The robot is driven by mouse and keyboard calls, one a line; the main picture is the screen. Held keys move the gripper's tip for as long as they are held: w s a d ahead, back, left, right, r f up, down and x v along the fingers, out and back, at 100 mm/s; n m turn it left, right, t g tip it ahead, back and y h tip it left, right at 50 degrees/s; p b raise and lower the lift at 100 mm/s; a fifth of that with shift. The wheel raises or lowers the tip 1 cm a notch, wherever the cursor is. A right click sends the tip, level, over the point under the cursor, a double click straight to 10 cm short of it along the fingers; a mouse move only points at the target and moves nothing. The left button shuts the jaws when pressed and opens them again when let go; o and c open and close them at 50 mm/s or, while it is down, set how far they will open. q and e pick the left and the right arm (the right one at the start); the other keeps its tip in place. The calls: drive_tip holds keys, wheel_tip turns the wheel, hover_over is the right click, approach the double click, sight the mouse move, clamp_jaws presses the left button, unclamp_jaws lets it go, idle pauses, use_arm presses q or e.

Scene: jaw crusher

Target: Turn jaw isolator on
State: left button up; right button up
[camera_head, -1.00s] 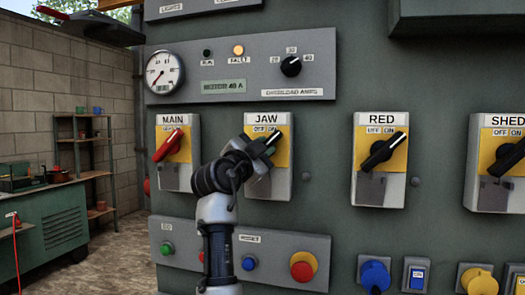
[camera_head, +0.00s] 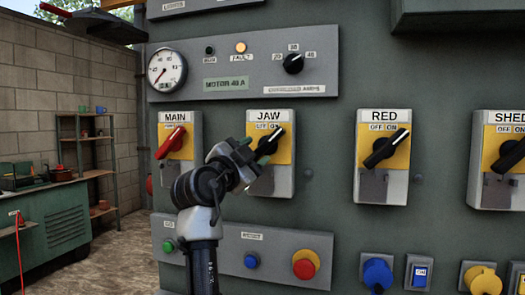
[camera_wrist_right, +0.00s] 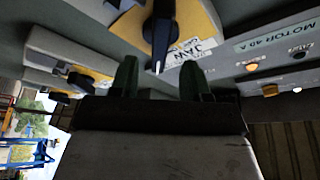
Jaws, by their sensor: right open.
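The JAW isolator (camera_head: 284,181) is a grey box with a yellow plate on the panel. Its black rotary handle (camera_head: 278,133) is tilted with its upper end to the upper right, by the ON lettering. My right gripper (camera_head: 263,157) is open in front of the handle's lower part and hides some of it. In the right wrist view the two green fingers (camera_wrist_right: 160,72) stand apart. The black handle (camera_wrist_right: 160,25) shows between and beyond them, with no clear contact. My left gripper is not in view.
The MAIN isolator (camera_head: 178,172) with a red handle is to the left, the RED isolator (camera_head: 396,188) to the right, and SHED (camera_head: 490,190) further right. Below is a button strip (camera_head: 280,245). Above, an orange lamp (camera_head: 240,47) by FAULT is lit.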

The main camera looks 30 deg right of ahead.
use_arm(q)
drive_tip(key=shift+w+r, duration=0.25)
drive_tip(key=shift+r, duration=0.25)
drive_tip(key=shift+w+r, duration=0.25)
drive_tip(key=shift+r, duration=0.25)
use_arm(e)
drive_tip(key=v, duration=0.5)
drive_tip(key=shift+s+a+f, duration=0.1)
drive_tip(key=shift+a, duration=0.15)
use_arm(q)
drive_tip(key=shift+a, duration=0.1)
